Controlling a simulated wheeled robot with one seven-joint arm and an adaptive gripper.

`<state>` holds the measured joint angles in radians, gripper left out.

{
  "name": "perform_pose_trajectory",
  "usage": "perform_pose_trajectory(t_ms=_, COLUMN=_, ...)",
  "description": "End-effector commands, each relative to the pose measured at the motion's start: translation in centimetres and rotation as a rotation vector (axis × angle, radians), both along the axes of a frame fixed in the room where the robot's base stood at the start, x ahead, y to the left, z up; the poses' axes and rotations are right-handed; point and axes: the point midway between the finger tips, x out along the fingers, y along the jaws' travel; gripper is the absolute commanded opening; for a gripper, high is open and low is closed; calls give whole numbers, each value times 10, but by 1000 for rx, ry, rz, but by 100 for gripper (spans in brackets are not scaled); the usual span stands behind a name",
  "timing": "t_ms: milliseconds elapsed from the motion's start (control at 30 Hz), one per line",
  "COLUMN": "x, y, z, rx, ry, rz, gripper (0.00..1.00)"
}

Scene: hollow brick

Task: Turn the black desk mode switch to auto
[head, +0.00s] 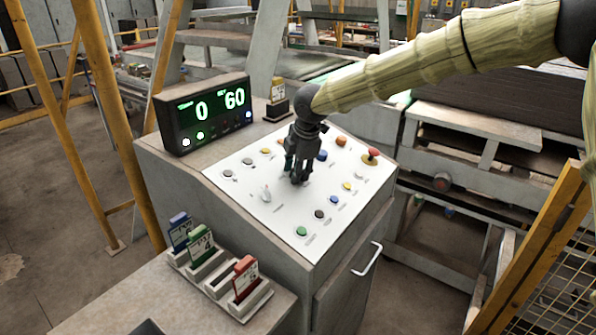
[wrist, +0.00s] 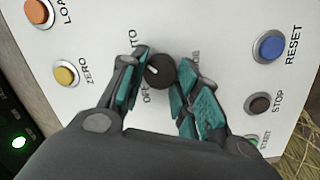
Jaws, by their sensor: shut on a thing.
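The black desk mode switch (wrist: 160,71) is a round dark knob with a short white mark, on the white panel in the wrist view. My gripper (wrist: 163,68) has its teal-padded fingers on both sides of the knob and is shut on it. The white mark points to the upper left in the wrist view. Partly covered lettering stands around the knob: one label ending in "TO" at upper left, "OF" at lower left, another at right. In the head view my gripper (head: 297,172) points down onto the sloped panel and hides the switch.
The white panel (head: 250,205) carries several other buttons close by, including a blue RESET button (wrist: 270,47), a dark STOP button (wrist: 259,103) and a yellow ZERO button (wrist: 65,74). A display (head: 205,112) reads 0 and 60. A card rack (head: 222,280) stands at front left.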

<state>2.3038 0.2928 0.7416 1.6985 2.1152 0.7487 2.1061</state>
Motion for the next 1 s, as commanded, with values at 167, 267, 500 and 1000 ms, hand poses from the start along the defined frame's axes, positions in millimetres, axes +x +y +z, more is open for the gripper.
perform_pose_trajectory(t_ms=167, x=-4, y=-3, z=-9, rx=-8, ry=16, rz=-5, gripper=8)
perform_pose_trajectory(t_ms=267, x=-4, y=-3, z=-9, rx=-9, ry=16, rz=-4, gripper=8)
perform_pose_trajectory(t_ms=500, x=-3, y=-3, z=-8, rx=-8, ry=13, rz=-3, gripper=54)
perform_pose_trajectory(t_ms=1000, x=-4, y=-2, z=11, rx=-2, ry=3, rz=-2, gripper=54)
